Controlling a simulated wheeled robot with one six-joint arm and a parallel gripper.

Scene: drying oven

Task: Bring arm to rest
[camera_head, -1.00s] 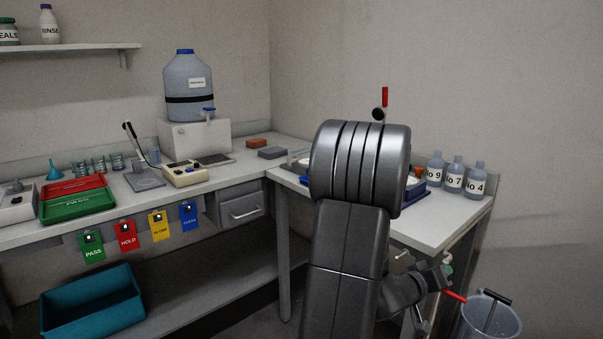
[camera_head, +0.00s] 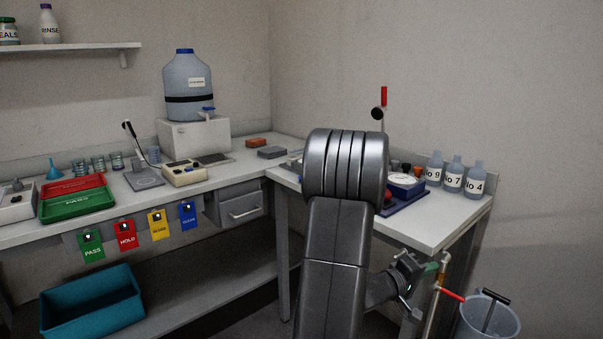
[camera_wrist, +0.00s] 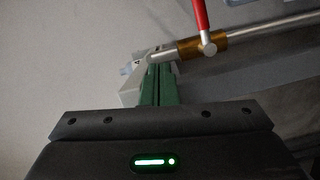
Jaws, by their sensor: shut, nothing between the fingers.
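My arm (camera_head: 335,230) rises in the middle of the head view, with its wrist bent low at the right beside the right table's leg. My gripper (camera_head: 431,268) shows there with green fingers, near a brass-coloured pipe (camera_head: 435,296). In the wrist view, the green fingers of my gripper (camera_wrist: 157,88) are together with nothing between them. A pipe with a brass valve body (camera_wrist: 205,45) and a red lever (camera_wrist: 201,14) lies just beyond the fingertips. I cannot tell whether they touch it.
A bucket (camera_head: 489,318) stands below at the right. The left bench (camera_head: 120,205) holds trays and a large jug (camera_head: 189,85). A teal bin (camera_head: 92,302) sits under it.

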